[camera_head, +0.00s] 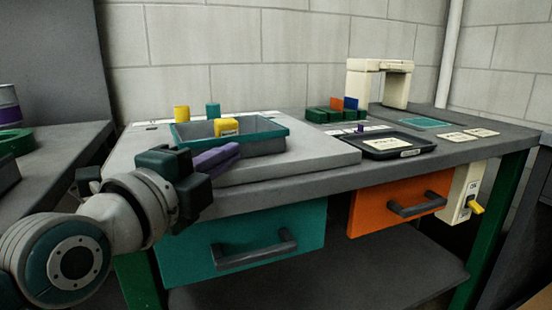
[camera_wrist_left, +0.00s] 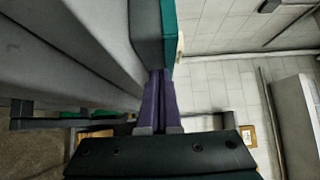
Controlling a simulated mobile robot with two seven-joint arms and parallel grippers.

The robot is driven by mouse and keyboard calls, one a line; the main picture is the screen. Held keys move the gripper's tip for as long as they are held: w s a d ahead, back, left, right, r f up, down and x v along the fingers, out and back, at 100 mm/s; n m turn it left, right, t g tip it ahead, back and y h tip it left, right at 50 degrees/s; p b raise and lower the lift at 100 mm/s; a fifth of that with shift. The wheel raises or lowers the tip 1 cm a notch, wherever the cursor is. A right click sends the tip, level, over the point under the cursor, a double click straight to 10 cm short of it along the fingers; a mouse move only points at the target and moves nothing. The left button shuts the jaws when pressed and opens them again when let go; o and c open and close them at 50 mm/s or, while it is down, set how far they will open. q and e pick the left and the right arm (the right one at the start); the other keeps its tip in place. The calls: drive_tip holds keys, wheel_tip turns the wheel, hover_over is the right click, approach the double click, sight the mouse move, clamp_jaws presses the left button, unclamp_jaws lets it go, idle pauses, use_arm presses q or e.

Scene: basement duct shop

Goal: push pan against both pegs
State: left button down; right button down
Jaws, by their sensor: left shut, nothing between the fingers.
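The pan (camera_head: 262,147) is a teal and grey rectangular tray on a raised grey board at the left of the bench. A yellow labelled block (camera_head: 227,127) stands in it. A yellow peg (camera_head: 181,113) and a teal peg (camera_head: 213,110) stand behind its far rim; I cannot tell whether the rim touches them. My left gripper (camera_head: 238,150) has its purple fingers shut and empty, at the pan's near left side. In the left wrist view the fingertips (camera_wrist_left: 159,72) are at the pan's wall (camera_wrist_left: 168,30), touching or very close. My right gripper is not in view.
A black tray (camera_head: 385,144) and a green rack (camera_head: 335,115) with coloured plates lie to the right. A cream arch-shaped stand (camera_head: 380,82) is behind. A teal drawer (camera_head: 240,245) and an orange drawer (camera_head: 400,203) are below. The board (camera_head: 310,160) is bare right of the pan.

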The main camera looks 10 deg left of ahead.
use_arm(q)
drive_tip(key=shift+w+a, duration=0.1)
drive_tip(key=shift+w+a+b, duration=0.3)
drive_tip(key=shift+w+a, duration=0.15)
drive_tip(key=shift+w, duration=0.2)
drive_tip(key=shift+w+a+b, duration=0.25)
drive_tip(key=shift+w+a, duration=0.15)
drive_tip(key=shift+w, duration=0.2)
drive_tip(key=shift+d, duration=0.1)
